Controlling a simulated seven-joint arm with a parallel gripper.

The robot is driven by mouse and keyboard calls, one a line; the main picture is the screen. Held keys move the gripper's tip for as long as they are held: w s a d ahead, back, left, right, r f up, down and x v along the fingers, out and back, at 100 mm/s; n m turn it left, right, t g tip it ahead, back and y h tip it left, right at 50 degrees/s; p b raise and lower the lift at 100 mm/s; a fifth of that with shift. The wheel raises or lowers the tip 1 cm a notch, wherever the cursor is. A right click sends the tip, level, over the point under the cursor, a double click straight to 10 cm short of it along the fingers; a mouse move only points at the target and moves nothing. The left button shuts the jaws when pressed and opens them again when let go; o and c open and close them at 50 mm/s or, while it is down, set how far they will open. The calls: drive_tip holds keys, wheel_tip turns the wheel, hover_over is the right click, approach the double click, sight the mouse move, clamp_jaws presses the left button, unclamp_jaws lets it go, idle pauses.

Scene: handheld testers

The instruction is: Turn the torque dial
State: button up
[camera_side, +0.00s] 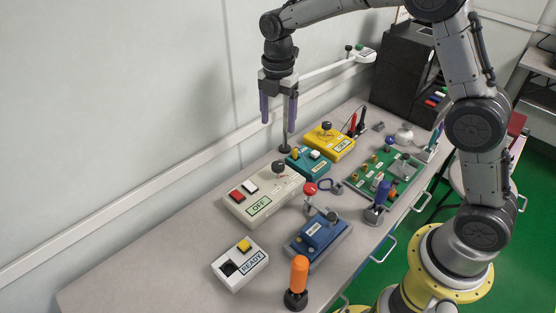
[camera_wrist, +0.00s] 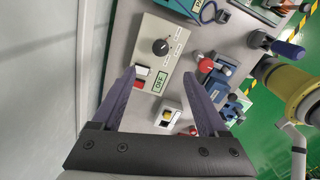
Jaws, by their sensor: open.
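A cream tester box (camera_side: 262,196) with an OFF display carries a black dial (camera_side: 279,168), a red button and a white button. In the wrist view this dial (camera_wrist: 161,46) has a white pointer mark and lies ahead of the fingertips. A yellow tester (camera_side: 330,141) behind also has a black dial (camera_side: 326,127). I cannot read which dial is labelled torque. My gripper (camera_side: 278,126) points down, open and empty, above the back of the bench near the wall. It touches nothing. In the wrist view its two purple fingers (camera_wrist: 160,74) are spread wide.
A small teal tester (camera_side: 309,160), a blue tester (camera_side: 319,236) and a READY box (camera_side: 240,264) stand close by. An orange-handled tool (camera_side: 298,275) stands upright at the front. A green board (camera_side: 383,178) lies to the right. The bench's left end is clear.

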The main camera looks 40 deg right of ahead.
sight(278, 164)
wheel_tip(278, 164, down, 14)
idle(0.6)
clamp_jaws()
idle(0.3)
